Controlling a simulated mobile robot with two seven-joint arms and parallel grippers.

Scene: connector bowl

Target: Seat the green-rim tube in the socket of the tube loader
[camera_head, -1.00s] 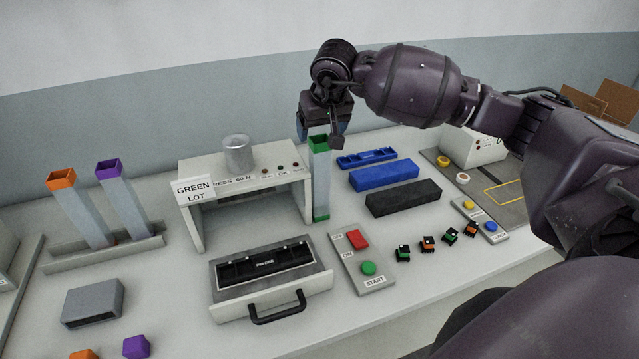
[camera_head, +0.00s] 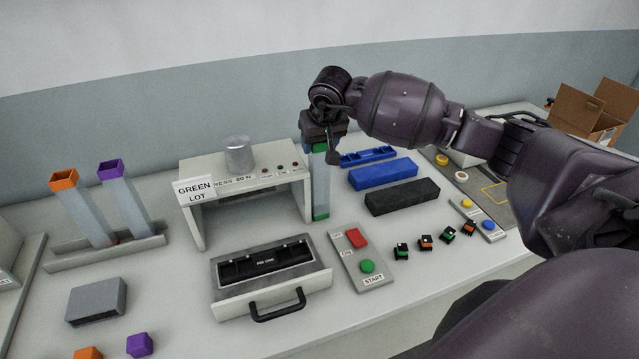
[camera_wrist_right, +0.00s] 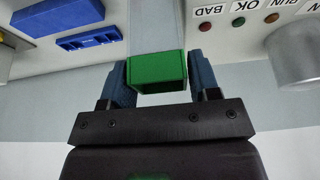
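The green-rim tube (camera_head: 321,185) stands upright on the table just right of the press frame, its green foot low on the table. My right gripper (camera_head: 320,145) is over its top from above. In the right wrist view the green rim (camera_wrist_right: 158,72) lies between the two blue fingers, very close to both; whether they press on it is unclear. A grey rack (camera_head: 105,252) at the left holds an orange-rim tube (camera_head: 84,210) and a purple-rim tube (camera_head: 125,203). A grey block with a dark opening (camera_head: 97,300) is in front. I cannot tell which is the tube loader.
The press (camera_head: 240,172) carries a GREEN LOT sign, with a drawer (camera_head: 270,278) in front. A button panel (camera_head: 361,256), small connectors (camera_head: 425,242) and blue and black bars (camera_head: 402,197) lie to the right. Bare table lies between the rack and the press.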

